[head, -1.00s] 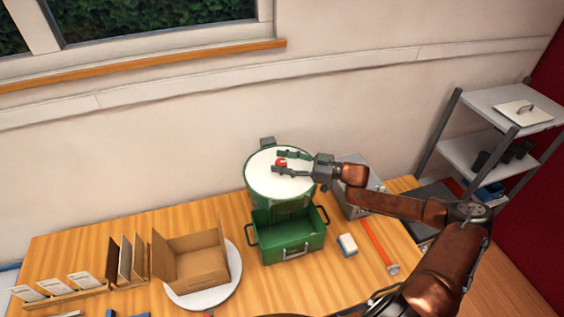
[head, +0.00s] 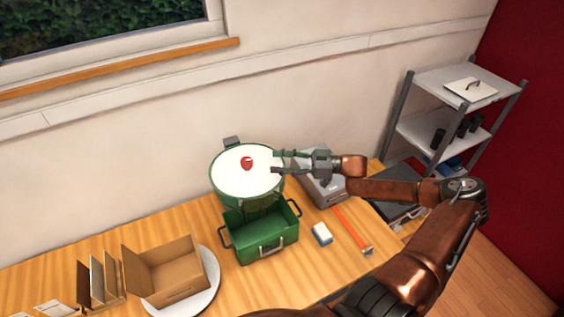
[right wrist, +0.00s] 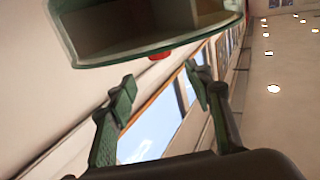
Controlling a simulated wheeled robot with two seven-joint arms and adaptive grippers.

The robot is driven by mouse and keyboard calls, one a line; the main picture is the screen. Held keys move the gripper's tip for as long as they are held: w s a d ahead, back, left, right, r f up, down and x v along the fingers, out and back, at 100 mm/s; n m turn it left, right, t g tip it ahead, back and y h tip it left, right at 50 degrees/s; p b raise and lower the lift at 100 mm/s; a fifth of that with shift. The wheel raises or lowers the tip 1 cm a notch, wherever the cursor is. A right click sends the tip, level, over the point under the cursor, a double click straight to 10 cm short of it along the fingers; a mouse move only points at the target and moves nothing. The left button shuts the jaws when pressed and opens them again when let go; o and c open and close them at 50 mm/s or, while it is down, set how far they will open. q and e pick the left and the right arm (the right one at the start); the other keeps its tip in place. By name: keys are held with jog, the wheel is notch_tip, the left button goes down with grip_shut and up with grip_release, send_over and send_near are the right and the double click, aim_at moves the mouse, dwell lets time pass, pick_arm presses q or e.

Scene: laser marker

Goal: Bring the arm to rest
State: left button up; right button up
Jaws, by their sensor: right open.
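My right gripper (head: 277,162) is open and empty in the head view, at the right of the red knob (head: 246,163) and apart from it. The knob sits on the white top (head: 235,183) of a round green-rimmed machine at the back of the table. In the right wrist view, the two open green-grey fingers (right wrist: 163,88) have nothing between them. The red knob (right wrist: 160,55) and the green-rimmed machine (right wrist: 150,50) show beyond the fingertips. My left gripper is not in view.
A green bin (head: 260,243) stands in front of the machine. A grey box (head: 322,190), a red-handled tool (head: 352,229) and a blue-white block (head: 321,234) lie at the right. A cardboard box (head: 168,271) is at the left. A shelf (head: 442,137) stands at the right.

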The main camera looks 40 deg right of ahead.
jog(key=shift+s+d, duration=0.3)
dwell(0.5)
